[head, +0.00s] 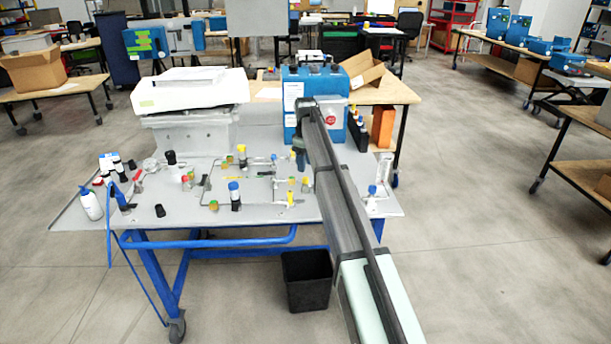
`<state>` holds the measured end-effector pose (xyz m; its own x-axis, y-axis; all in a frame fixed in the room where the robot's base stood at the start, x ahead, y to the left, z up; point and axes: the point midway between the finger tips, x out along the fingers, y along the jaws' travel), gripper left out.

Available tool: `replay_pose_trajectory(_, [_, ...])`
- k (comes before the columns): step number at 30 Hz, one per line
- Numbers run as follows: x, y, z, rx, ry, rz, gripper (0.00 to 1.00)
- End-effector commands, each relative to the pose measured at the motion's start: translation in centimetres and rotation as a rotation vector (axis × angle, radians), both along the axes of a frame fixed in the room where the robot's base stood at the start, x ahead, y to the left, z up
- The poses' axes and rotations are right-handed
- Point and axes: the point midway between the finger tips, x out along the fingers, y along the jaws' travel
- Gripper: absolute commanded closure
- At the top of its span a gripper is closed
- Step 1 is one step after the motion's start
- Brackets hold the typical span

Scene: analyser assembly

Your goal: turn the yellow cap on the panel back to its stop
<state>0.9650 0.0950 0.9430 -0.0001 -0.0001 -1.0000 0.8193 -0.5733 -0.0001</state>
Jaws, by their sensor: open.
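The grey panel (150,215) lies on a blue-framed cart and carries thin tubes and small fittings. Several of the fittings have yellow on top. One yellow cap (241,149) sits on a dark upright body near the panel's middle. Smaller yellow pieces (290,197) stand further right, close to my arm. I cannot tell from this view which one is the task's cap, or how far it is turned. My gripper (300,166) points down over the right part of the panel, to the right of the yellow cap and apart from it. It is open; its fingertips are small and partly hidden.
A blue analyser box (293,92) stands right behind my gripper. A blue-capped bottle (234,194) stands at the panel's front. White bottles (91,204) are at the left edge. A black bin (307,282) is on the floor.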

Motion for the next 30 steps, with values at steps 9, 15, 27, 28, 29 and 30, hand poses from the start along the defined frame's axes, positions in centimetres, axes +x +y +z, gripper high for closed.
replay_pose_trajectory(9, [0.0,0.0,-4.5,0.000,0.001,0.000,0.48])
replay_pose_trajectory(15, [0.0,0.0,-5.6,0.000,0.000,0.000,0.48])
replay_pose_trajectory(27, [0.0,0.0,-5.7,0.000,0.000,0.000,0.55])
replay_pose_trajectory(28, [0.0,0.0,-5.7,0.000,0.000,0.000,0.58])
replay_pose_trajectory(29, [0.0,0.0,-5.7,0.000,0.000,0.000,0.61])
replay_pose_trajectory(30, [0.0,0.0,-5.7,0.000,0.000,0.000,0.65])
